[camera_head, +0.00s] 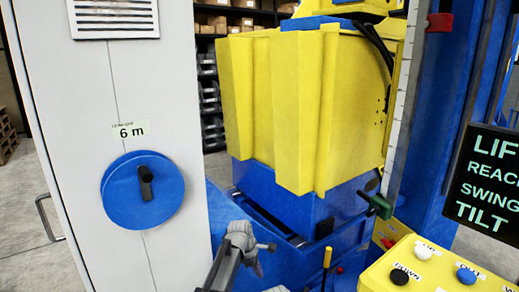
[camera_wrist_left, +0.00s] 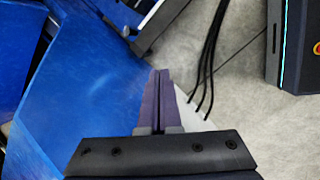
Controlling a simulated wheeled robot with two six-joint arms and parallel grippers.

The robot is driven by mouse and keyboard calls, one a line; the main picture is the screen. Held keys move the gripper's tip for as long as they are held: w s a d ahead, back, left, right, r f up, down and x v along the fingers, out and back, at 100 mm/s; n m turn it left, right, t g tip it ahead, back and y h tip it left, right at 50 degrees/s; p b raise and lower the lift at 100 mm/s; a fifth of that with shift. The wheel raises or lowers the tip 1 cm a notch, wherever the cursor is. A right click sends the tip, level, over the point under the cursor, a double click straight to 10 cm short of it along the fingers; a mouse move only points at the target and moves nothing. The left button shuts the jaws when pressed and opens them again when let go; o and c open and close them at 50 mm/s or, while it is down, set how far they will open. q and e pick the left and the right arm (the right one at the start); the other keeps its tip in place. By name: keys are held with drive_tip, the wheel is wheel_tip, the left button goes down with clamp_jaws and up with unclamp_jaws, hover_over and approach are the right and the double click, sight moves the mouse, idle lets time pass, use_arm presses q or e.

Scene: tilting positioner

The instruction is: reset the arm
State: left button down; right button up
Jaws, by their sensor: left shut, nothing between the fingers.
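My left gripper (camera_head: 243,240) is grey and stands at the lower middle of the head view, in front of the blue base and apart from the controls. In the left wrist view its two fingers (camera_wrist_left: 157,95) are pressed together with nothing between them. A large yellow ribbed body (camera_head: 290,105) sits on a blue block (camera_head: 300,205). A yellow control panel (camera_head: 435,262) at lower right carries a black button (camera_head: 400,277) labelled DOWN, a white button (camera_head: 423,251) and a blue button (camera_head: 466,275). My right gripper is not visible.
A grey cabinet (camera_head: 100,100) with a blue rotary knob (camera_head: 143,190) and a "6 m" label stands at left. A black sign (camera_head: 490,180) reads REACH, SWING, TILT. A green pointer (camera_head: 375,205) is by a white scale (camera_head: 405,110). Black cables (camera_wrist_left: 205,60) lie near the gripper.

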use_arm(q)
drive_tip(key=s+a+f+m+g+y, duration=0.1)
drive_tip(key=s+a+m+y, duration=0.1)
drive_tip(key=s+a+m, duration=0.75)
drive_tip(key=s+a+m+y, duration=0.1)
drive_tip(key=s+a+m, duration=0.55)
drive_tip(key=s, duration=0.65)
drive_tip(key=s+d+r+m+p, duration=0.2)
drive_tip(key=d+r+p, duration=0.3)
drive_tip(key=r+p, duration=0.4)
drive_tip(key=s+d+r+m+g+y+p, duration=0.1)
drive_tip(key=s+d+r+p, duration=0.3)
drive_tip(key=r+p, duration=0.6)
drive_tip(key=shift+s+d+r+m+p, duration=0.3)
drive_tip(key=shift+d+m, duration=0.3)
drive_tip(key=shift+m, duration=0.1)
